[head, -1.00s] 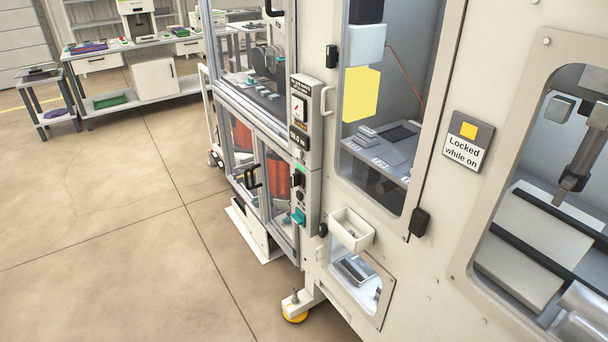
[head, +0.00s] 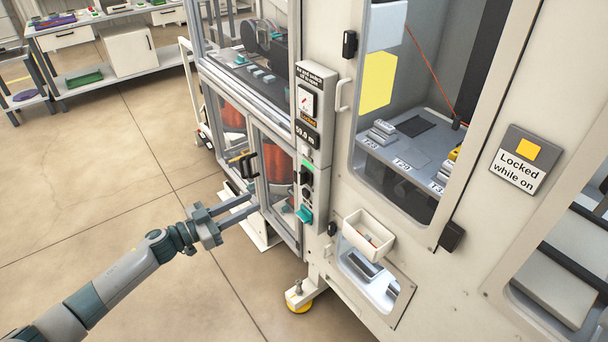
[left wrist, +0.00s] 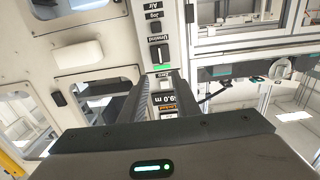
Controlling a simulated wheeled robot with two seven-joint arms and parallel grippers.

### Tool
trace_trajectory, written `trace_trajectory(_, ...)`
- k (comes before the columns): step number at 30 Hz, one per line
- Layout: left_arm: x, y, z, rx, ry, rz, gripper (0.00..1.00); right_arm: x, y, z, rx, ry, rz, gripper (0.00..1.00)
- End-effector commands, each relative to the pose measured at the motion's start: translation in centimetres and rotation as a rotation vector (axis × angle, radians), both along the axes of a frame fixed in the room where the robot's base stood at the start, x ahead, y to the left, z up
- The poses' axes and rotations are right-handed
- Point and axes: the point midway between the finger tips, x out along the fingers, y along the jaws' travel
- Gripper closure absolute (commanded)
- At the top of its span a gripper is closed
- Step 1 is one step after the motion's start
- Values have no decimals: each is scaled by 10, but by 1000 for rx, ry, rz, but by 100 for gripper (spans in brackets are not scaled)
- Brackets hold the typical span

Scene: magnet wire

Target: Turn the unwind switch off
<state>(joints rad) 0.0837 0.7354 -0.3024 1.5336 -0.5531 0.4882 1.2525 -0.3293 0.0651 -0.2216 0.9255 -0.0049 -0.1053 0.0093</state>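The unwind switch (head: 307,178) is a black knob on the narrow grey control panel, below a lit green lamp (head: 307,165). In the left wrist view the panel appears upside down. There the switch (left wrist: 158,53) sits by its "Unwind" label, with a pale upright mark on it and the lit green strip (left wrist: 161,68) beside it. My left gripper (head: 254,203) is left of and lower than the switch in the head view, apart from the panel. Its two fingers are spread with nothing between them; they also show in the left wrist view (left wrist: 162,76). My right gripper is not in view.
The panel also carries a meter display (head: 306,134), a black jog button (head: 306,194) and a teal knob (head: 304,214). Glass doors with black handles (head: 247,165) stand left of it. A white bin (head: 368,234) juts out at lower right. Open floor lies left.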

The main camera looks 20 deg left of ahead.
Motion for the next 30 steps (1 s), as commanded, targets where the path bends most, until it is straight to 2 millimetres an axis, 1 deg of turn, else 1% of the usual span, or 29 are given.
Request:
trace_trajectory(8, 1, 0, -1, 0, 0, 3, 71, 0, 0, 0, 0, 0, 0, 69)
trace_trajectory(14, 8, -4, 0, -1, -1, 4, 71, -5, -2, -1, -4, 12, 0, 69)
trace_trajectory(20, 25, -19, 1, -2, -1, 4, 71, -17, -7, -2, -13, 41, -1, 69)
trace_trajectory(30, 72, -56, 2, -3, -2, 4, 71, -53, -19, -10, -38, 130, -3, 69)
